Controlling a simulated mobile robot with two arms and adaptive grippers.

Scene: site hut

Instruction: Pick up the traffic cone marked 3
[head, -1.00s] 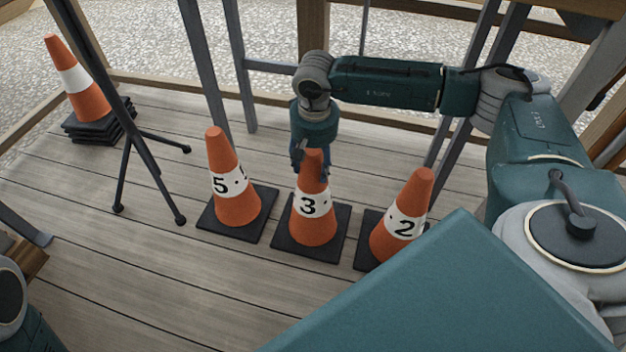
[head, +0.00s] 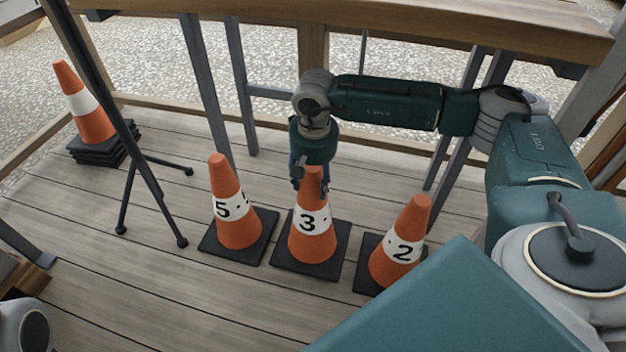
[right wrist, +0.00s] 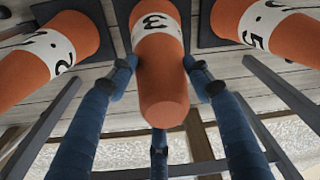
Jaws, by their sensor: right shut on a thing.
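The orange traffic cone marked 3 (head: 311,243) stands upright on its black square base on the plank floor, between two other cones. My right gripper (head: 310,180) comes down from above and is shut around the top of this cone. In the right wrist view the cone marked 3 (right wrist: 160,70) lies between the blue fingers of the gripper (right wrist: 163,75), with fingers at both sides. The base seems to rest on the floor. The tip is partly hidden by the gripper in the head view. My left gripper does not show.
The cone marked 5 (head: 235,230) stands close on the left and the cone marked 2 (head: 398,265) close on the right. A dark tripod stand (head: 140,165) is further left. Stacked cones (head: 88,115) stand at the back left. Grey legs and a wooden rail (head: 400,30) lie behind.

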